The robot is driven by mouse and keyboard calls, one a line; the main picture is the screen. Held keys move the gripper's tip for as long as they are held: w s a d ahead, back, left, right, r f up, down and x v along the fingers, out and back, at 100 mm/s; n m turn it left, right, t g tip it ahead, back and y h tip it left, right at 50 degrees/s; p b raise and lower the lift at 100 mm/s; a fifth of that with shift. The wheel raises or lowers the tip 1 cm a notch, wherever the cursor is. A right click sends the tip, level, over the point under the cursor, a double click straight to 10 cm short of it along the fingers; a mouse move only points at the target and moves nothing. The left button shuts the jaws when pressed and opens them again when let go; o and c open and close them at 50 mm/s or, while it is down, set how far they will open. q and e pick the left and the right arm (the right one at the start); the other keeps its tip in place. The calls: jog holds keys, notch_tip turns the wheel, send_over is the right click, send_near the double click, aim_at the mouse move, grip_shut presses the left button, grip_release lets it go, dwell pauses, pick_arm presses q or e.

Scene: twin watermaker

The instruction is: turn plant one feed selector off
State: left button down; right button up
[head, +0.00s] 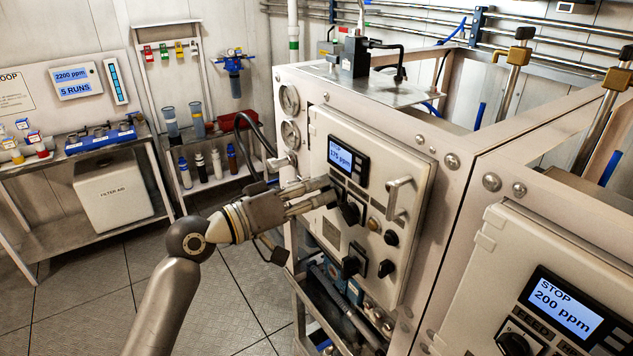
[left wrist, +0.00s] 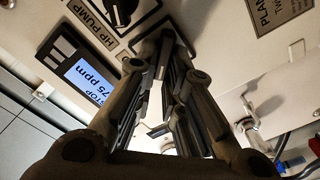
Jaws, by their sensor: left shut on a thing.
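The plant one panel (head: 375,150) is a pale door with a lit display (head: 347,157) reading STOP and 175 ppm. My left gripper (head: 333,196) reaches it from the left, below the display. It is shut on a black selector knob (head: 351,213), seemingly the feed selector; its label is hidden. In the left wrist view the fingers (left wrist: 165,75) close around this dark knob. The knob's exact angle is hard to tell. A separate knob marked HP PUMP (left wrist: 121,10) sits apart from the fingers. My right gripper is not in view.
Another black knob (head: 391,238) and a door handle (head: 398,197) are close by on the panel. A second panel at the right has a display (head: 562,303) reading STOP, 200 ppm. Shelves stand at the left; the floor (head: 110,280) between is clear.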

pick_arm(q)
jog(key=n+p, duration=0.1)
jog(key=n, duration=0.2)
jog(key=shift+w+p, duration=0.1)
jog(key=shift+p, duration=0.3)
jog(key=shift+n, duration=0.4)
jog(key=c, duration=1.6)
grip_release()
jog(key=shift+o, duration=0.4)
jog(key=shift+f, duration=0.1)
jog(key=shift+w, duration=0.1)
jog(key=shift+f, duration=0.1)
jog(key=v, duration=1.2)
